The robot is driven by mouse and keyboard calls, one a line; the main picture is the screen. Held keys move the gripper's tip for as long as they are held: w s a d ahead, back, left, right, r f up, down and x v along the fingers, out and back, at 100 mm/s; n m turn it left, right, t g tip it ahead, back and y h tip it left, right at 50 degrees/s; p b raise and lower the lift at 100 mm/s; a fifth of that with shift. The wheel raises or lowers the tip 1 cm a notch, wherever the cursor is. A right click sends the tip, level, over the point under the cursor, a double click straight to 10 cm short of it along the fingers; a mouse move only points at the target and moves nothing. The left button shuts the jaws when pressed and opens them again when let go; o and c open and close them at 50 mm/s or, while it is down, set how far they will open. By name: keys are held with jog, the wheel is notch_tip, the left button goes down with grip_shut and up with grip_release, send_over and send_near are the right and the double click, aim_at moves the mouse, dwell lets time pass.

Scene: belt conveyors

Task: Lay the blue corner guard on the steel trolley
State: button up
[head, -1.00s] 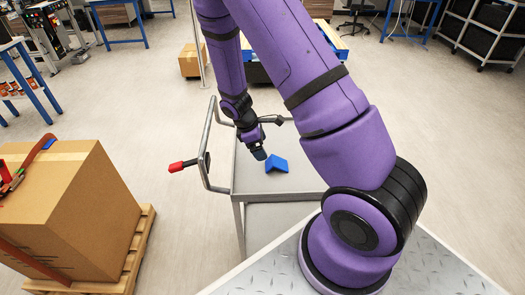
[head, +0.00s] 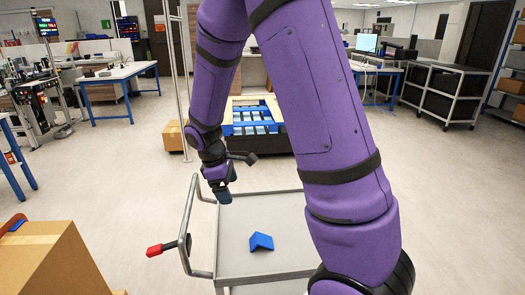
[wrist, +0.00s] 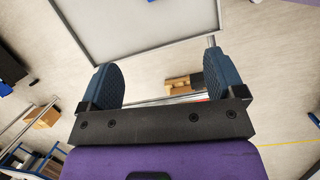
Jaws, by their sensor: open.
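The blue corner guard (head: 261,242), a bent V-shaped piece, lies on the top of the steel trolley (head: 285,212), near the middle of the part I see. My gripper (head: 224,194) is above the trolley's left side, up and to the left of the guard and clear of it. In the wrist view my gripper (wrist: 162,80) has its two fingers wide apart with nothing between them. The trolley's grey top (wrist: 130,25) shows beyond the fingers. My arm hides part of the trolley's right side in the head view.
A cardboard box (head: 50,262) stands at the lower left. A pallet with blue parts (head: 250,115) is behind the trolley.

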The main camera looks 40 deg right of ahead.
jog(key=s+a+r+m+t+y, duration=0.1)
jog(key=s+a+r+m+t, duration=0.1)
jog(key=s+r, duration=0.9)
jog(key=s+a+r+m+t+y, duration=0.1)
jog(key=s+a+r+m+t, duration=0.1)
jog(key=s+r+m+t, duration=0.2)
jog(key=s+r+m, duration=0.3)
jog(key=s+r, duration=0.4)
jog(key=r, duration=0.2)
jog(key=shift+s+a+t+y, duration=0.2)
jog(key=shift+a+t+y, duration=0.1)
jog(key=shift+t+y, duration=0.1)
jog(key=shift+c, duration=0.5)
